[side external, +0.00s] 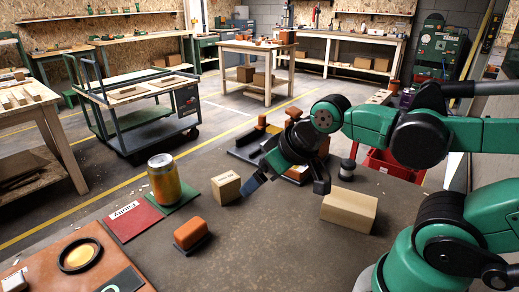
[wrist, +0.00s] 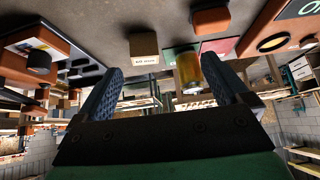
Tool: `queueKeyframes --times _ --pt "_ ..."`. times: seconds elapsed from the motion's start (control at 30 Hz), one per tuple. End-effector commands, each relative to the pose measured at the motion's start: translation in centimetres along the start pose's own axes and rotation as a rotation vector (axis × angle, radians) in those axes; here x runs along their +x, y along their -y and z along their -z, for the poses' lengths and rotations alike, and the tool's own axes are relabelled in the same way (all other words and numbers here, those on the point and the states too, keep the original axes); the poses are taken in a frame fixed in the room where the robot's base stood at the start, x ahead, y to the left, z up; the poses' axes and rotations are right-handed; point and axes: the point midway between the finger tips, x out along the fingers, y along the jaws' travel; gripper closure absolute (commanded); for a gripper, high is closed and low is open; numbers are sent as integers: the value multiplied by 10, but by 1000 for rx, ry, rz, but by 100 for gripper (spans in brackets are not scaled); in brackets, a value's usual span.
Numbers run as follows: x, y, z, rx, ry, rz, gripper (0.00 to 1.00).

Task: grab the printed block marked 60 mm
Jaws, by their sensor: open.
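A small tan block (side external: 226,187) with dark print on its side stands on the dark work table, left of my gripper (side external: 287,182) in the side view. In the wrist view the block (wrist: 143,48) shows beyond the fingertips, between the two fingers but nearer the left one. Its print looks like "60 mm", though it is small. My gripper (wrist: 157,82) is open, its blue-grey fingers wide apart and empty. It is tilted, above the table, and apart from the block.
An orange block on a dark base (side external: 192,233) sits in front. A larger tan block (side external: 349,211) lies to the right. Dark fixtures with orange parts (side external: 259,137) stand behind my gripper.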

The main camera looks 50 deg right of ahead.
Motion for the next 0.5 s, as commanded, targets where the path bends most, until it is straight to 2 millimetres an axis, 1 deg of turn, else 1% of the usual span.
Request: queueKeyframes --times 0.07,0.17,0.37,0.5 --pt "0 -1 4 67 20 11 5" --pt "2 -3 15 260 82 46 5" --pt "17 -12 51 859 293 161 5" --pt "34 -26 77 1262 469 246 5"
